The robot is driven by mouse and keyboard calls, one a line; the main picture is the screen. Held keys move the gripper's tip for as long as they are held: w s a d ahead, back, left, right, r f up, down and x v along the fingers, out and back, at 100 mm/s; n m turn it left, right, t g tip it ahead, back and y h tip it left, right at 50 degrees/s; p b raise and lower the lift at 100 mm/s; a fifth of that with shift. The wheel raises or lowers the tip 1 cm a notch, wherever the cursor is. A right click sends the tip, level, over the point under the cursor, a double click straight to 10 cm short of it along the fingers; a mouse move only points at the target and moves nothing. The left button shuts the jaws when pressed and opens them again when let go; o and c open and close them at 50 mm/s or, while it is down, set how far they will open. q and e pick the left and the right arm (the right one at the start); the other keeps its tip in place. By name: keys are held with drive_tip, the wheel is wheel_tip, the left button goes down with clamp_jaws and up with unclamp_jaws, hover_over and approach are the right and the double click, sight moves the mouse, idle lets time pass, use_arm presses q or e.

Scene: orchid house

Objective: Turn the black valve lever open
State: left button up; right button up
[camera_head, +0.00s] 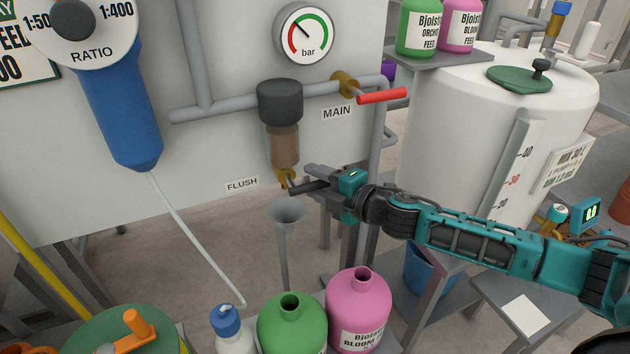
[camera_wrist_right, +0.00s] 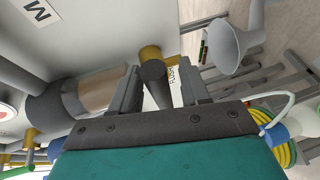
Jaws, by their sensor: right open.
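The black valve lever (camera_wrist_right: 156,86) sticks out from a brass valve (camera_wrist_right: 150,54) in the right wrist view. In the head view the brass valve (camera_head: 285,178) sits under the brown filter bowl (camera_head: 284,147), beside the FLUSH label (camera_head: 242,184). My right gripper (camera_head: 302,178) reaches in from the right at this valve. In the wrist view its open fingers (camera_wrist_right: 163,82) stand on either side of the lever, with a gap showing on each side. The lever is hard to tell from the dark fingers in the head view. My left gripper is out of view.
A grey funnel (camera_head: 287,213) stands just below the valve. A red MAIN lever (camera_head: 382,96) is on the pipe above. Green (camera_head: 292,325) and pink (camera_head: 359,310) bottles stand below. The white tank (camera_head: 460,130) is to the right.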

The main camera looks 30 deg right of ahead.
drive_tip(key=shift+w+a, duration=0.15)
drive_tip(key=shift+w, duration=0.2)
clamp_jaws()
idle(0.3)
